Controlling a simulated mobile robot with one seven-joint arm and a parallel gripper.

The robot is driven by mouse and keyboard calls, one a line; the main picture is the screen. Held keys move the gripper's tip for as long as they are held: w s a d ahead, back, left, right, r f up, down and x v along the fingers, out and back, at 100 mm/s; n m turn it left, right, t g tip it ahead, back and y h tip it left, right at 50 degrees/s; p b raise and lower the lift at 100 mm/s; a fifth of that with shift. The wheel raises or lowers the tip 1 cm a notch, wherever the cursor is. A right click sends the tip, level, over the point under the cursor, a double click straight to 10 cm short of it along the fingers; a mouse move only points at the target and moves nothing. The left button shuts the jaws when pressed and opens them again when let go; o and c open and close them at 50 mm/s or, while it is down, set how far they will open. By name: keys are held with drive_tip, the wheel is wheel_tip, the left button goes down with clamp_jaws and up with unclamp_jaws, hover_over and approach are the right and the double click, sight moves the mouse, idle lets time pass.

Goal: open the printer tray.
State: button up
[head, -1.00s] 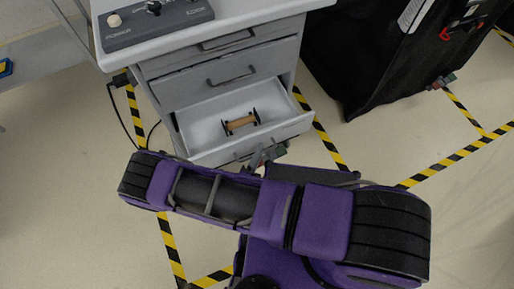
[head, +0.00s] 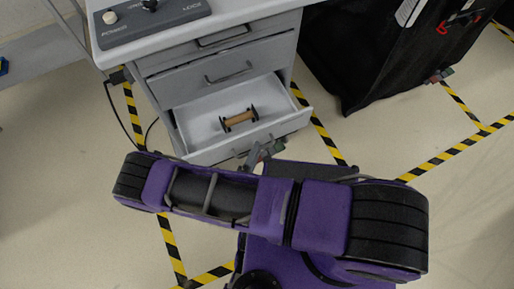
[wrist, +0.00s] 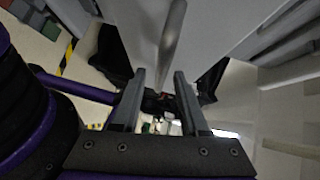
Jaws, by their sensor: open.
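No printer shows; there is a grey cabinet (head: 222,73) of drawers. Its lowest visible drawer (head: 198,126) stands pulled out, with a wooden-cored spool (head: 239,119) with dark ends inside. The drawers above it are shut. My gripper (head: 262,152) is at the open drawer's front, partly hidden behind my arm. In the wrist view my gripper (wrist: 160,75) is open, its two fingers apart. A grey handle bar (wrist: 173,45) on a pale drawer front (wrist: 135,32) lies just beyond the gap between the fingertips. I cannot tell whether they touch it.
A grey control box (head: 155,22) with a joystick sits on the cabinet top. A black covered cart (head: 365,60) stands to the right. Yellow-black tape (head: 450,158) marks the floor. A cable (head: 117,110) hangs at the cabinet's left.

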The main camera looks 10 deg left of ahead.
drive_tip(key=v, duration=1.5)
drive_tip(key=shift+s, duration=0.4)
drive_tip(key=shift+a+r, duration=0.1)
